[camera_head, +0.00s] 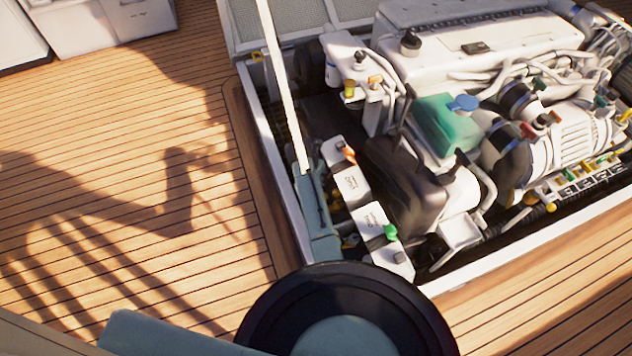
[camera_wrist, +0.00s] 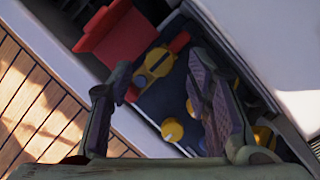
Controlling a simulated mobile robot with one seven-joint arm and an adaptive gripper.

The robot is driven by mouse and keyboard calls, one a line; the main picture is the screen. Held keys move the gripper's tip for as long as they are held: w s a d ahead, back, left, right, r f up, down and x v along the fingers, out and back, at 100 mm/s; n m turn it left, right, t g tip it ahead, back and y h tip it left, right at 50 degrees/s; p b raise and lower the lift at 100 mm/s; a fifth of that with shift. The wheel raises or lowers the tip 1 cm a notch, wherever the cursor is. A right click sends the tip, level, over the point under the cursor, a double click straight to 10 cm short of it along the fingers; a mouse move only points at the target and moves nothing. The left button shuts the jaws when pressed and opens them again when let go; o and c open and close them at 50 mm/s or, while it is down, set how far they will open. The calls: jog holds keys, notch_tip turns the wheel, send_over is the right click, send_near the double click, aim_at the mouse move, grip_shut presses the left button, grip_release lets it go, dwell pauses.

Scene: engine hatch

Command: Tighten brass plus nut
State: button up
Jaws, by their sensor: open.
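My gripper (camera_wrist: 160,82) is open in the wrist view, with one finger on each side of the middle and no object held. A round yellow brass-like piece (camera_wrist: 157,62) with a dark bar across it lies beyond the fingertips, between their lines. A smaller yellow knob (camera_wrist: 172,130) shows lower down between the fingers, and another yellow piece (camera_wrist: 192,106) is partly behind the right finger. I cannot tell which of these is the brass plus nut; no plus shape is clear.
A red block (camera_wrist: 103,40) stands left of the round yellow piece. The engine (camera_head: 470,60) fills the open hatch, whose white rim (camera_head: 262,150) borders the wooden deck (camera_head: 90,130). A pale strut (camera_head: 283,85) rises at the hatch's left side. The deck left of it is clear.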

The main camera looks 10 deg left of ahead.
jog(key=shift+b+x, duration=0.85)
jog(key=shift+x, duration=0.2)
jog(key=shift+c, duration=0.4)
grip_shut()
